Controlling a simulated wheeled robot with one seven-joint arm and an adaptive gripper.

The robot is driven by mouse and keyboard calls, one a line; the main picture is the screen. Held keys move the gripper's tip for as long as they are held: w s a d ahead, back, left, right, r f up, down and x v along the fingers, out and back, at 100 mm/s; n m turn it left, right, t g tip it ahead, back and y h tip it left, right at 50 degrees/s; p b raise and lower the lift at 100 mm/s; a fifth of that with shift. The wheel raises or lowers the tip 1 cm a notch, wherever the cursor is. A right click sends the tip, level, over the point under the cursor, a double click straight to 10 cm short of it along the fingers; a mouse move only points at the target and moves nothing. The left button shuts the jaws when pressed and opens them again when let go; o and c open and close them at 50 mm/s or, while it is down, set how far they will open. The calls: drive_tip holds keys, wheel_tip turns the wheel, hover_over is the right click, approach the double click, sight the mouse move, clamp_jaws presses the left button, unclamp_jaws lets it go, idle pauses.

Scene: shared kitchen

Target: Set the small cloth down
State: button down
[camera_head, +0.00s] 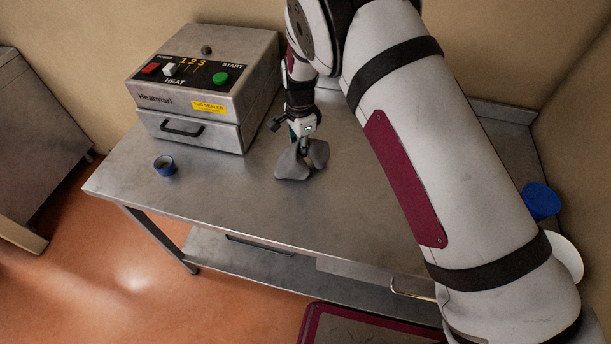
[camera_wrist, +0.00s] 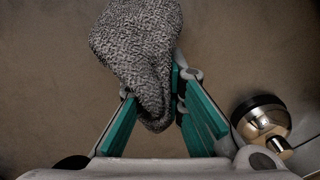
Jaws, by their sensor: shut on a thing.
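The small grey cloth (camera_head: 293,163) hangs bunched from my gripper (camera_head: 304,143) over the middle of the metal table (camera_head: 225,205). Its lower edge is at or just above the table top; I cannot tell whether it touches. In the wrist view the cloth (camera_wrist: 140,50) is a knitted, crumpled grey piece, with its lower part pinched between the green fingers of my gripper (camera_wrist: 158,105). The fingers are shut on it, and the cloth covers part of the fingertips.
A metal heating box (camera_head: 205,90) with buttons stands at the table's back left. A small blue ring-shaped item (camera_head: 165,166) lies near the left edge. A blue round object (camera_head: 541,201) and a white round one (camera_head: 565,256) are at the right. The table front is clear.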

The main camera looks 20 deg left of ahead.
drive_tip(key=s+d+f, duration=0.1)
drive_tip(key=s, duration=0.1)
drive_tip(key=s+d+f, duration=0.1)
drive_tip(key=s+d, duration=0.1)
drive_tip(key=s, duration=0.1)
drive_tip(key=s+d, duration=0.1)
drive_tip(key=s, duration=0.1)
drive_tip(key=shift+s+d+f, duration=0.25)
drive_tip(key=shift+s+f, duration=0.15)
drive_tip(key=c, duration=1.4)
unclamp_jaws()
drive_tip(key=shift+r, duration=0.1)
